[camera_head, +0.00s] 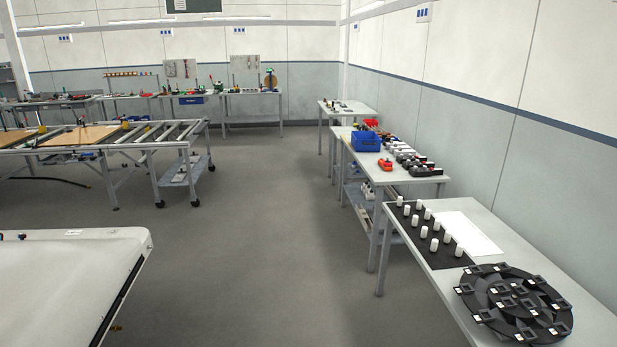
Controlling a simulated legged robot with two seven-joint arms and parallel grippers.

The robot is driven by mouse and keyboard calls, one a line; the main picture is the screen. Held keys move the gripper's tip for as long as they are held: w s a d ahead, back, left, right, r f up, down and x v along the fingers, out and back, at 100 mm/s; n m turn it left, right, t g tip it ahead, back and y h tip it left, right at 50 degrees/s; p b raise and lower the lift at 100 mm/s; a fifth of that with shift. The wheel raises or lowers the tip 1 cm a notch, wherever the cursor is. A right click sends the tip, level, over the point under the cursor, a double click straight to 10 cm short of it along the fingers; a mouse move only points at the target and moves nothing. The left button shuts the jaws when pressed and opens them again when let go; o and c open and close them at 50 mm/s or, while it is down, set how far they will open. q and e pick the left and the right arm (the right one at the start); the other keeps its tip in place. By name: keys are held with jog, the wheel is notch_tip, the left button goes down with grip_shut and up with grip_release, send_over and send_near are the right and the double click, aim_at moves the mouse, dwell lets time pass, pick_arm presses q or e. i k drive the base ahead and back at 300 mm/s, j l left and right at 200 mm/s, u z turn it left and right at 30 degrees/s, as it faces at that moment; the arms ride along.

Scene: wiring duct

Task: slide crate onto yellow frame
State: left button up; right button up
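A small blue open crate (366,141) stands on the middle table along the right wall. I cannot tell whether it is the crate of the task. No yellow frame can be made out in the head view. Neither of my grippers shows in this view, so their state is hidden.
The grey floor (268,220) is clear down the middle. A near right table (560,262) holds a black round fixture (513,303) and white cylinders on a black mat (412,240). A pale surface (65,285) is at lower left, a wheeled roller frame (150,135) beyond it.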

aim_at(361, 141)
jog(key=i, duration=2.65)
jog(key=i+z, duration=0.15)
jog(key=i, duration=0.3)
jog(key=i+j+z, duration=0.2)
jog(key=i, duration=0.3)
jog(key=i+j+z, duration=0.15)
jog(key=i, duration=0.3)
jog(key=i+j+z, duration=0.15)
jog(key=i, duration=0.3)
jog(key=i+j+z, duration=0.2)
jog(key=i+j, duration=0.15)
jog(key=i+j+u, duration=0.2)
jog(key=i, duration=0.9)
jog(key=i+j+u, duration=0.15)
jog(key=i, duration=0.9)
